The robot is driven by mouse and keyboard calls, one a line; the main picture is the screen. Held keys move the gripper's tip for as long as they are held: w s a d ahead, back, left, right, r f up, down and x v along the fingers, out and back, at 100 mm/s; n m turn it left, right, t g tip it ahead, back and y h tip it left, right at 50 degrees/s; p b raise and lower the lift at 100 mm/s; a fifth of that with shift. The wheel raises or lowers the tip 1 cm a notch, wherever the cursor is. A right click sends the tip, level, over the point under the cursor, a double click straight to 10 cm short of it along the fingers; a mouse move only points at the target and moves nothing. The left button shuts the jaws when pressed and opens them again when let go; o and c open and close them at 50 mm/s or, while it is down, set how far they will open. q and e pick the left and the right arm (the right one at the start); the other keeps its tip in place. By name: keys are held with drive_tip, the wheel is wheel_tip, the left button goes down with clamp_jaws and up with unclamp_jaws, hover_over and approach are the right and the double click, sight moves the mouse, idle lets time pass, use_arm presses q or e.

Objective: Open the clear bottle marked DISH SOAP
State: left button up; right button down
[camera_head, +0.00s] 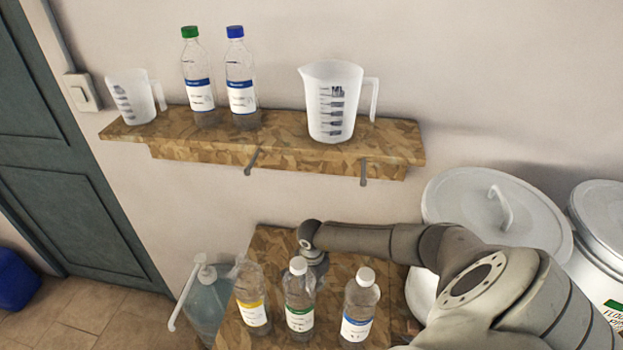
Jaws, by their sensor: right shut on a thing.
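Three clear bottles stand on the lower wooden surface. One has a yellow label (254,313) and shows no cap on its top; one has a green label (299,319) and a white cap; one has a blue label (356,328) and a white cap. The lettering is too small to tell which is DISH SOAP. My right gripper (317,268) points down just behind and to the right of the green-labelled bottle's cap. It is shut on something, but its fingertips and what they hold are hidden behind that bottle. My left gripper is not in view.
A pump dispenser (206,300) stands left of the bottles. The upper shelf (275,143) holds a measuring jug (334,101), a smaller jug (132,97) and two bottles with green (190,32) and blue (235,31) caps. Lidded drums (460,205) stand right, behind my right arm.

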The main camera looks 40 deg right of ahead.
wheel_tip(320, 180, down, 2)
drive_tip(key=shift+w+a+f, duration=0.15)
drive_tip(key=shift+f, duration=0.1)
drive_tip(key=shift+f, duration=0.2)
drive_tip(key=c, duration=1.1)
unclamp_jaws()
drive_tip(key=shift+c, duration=0.2)
drive_tip(key=shift+r, duration=0.15)
